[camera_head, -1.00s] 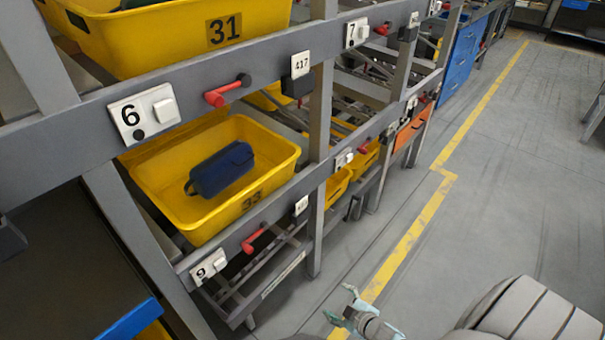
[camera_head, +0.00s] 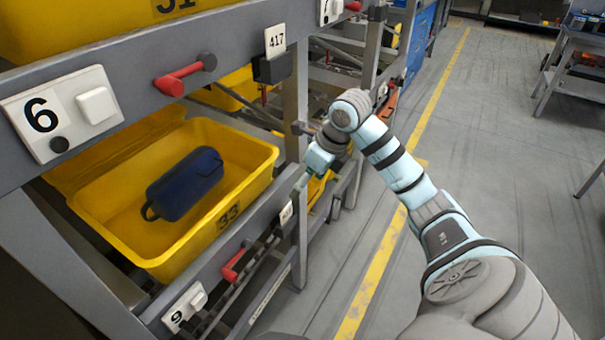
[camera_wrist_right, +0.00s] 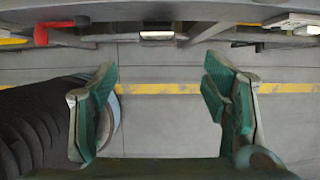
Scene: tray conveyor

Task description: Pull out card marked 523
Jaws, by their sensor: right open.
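A small white card (camera_head: 286,212) stands in its holder on the lower rail, below and right of the yellow tray; its number is too small to read. A pale edge in a dark holder (camera_wrist_right: 157,35) shows at the top middle of the right wrist view, probably this card from above. A white card marked 417 (camera_head: 275,39) stands on the upper rail. My right gripper (camera_head: 302,181) is just above and right of the lower card, apart from it. In the wrist view its fingers (camera_wrist_right: 160,90) are spread and empty. My left gripper is out of view.
A yellow tray marked 33 (camera_head: 262,170) holds a blue pouch (camera_head: 184,184). Red handles (camera_head: 185,76) (camera_head: 236,262) stick out from the rails, beside plates marked 6 (camera_head: 62,113) and 9 (camera_head: 184,307). A steel post (camera_head: 295,120) stands behind my gripper.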

